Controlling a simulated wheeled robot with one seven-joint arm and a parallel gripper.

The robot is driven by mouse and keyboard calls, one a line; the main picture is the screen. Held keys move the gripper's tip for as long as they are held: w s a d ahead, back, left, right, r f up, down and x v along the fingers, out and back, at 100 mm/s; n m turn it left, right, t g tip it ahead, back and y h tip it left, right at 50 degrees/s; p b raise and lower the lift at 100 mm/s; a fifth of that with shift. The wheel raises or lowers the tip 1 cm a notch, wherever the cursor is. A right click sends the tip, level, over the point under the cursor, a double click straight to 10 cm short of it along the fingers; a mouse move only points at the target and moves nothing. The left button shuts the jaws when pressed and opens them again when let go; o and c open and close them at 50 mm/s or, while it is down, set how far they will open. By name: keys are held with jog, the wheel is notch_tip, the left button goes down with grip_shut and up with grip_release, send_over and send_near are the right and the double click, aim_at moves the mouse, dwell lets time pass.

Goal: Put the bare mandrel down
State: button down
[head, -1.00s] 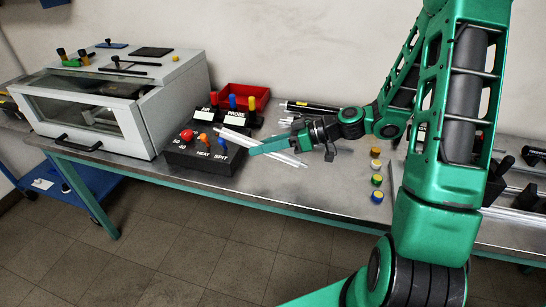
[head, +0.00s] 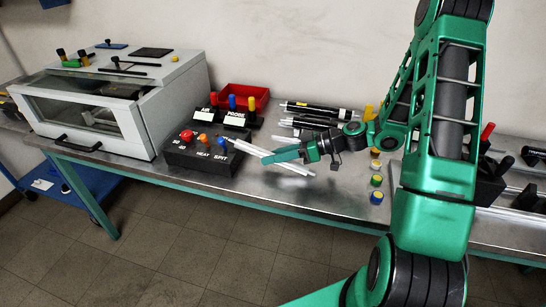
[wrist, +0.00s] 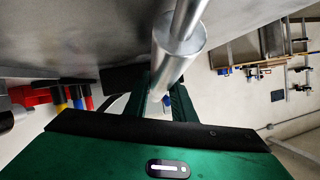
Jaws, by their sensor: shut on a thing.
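The bare mandrel (head: 291,167) is a slim silver rod with a thicker middle, lying slantwise in the head view over the bench front between the control box and the coloured caps. My green gripper (head: 287,155) is shut on it. In the wrist view the mandrel (wrist: 180,50) runs up from between the jaws, its thick body and thinner end showing bare metal. Part of the rod is hidden behind the jaws. I cannot tell whether it touches the bench.
The black control box (head: 200,154) stands just left of the mandrel. Several coloured caps (head: 376,181) stand to the right on the metal bench (head: 335,192). Dark tubes (head: 310,108) and a red bin (head: 240,97) lie behind. A white oven (head: 115,110) is at left.

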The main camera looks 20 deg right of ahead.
jog(key=c, duration=1.5)
grip_release()
jog(key=shift+f, duration=0.1)
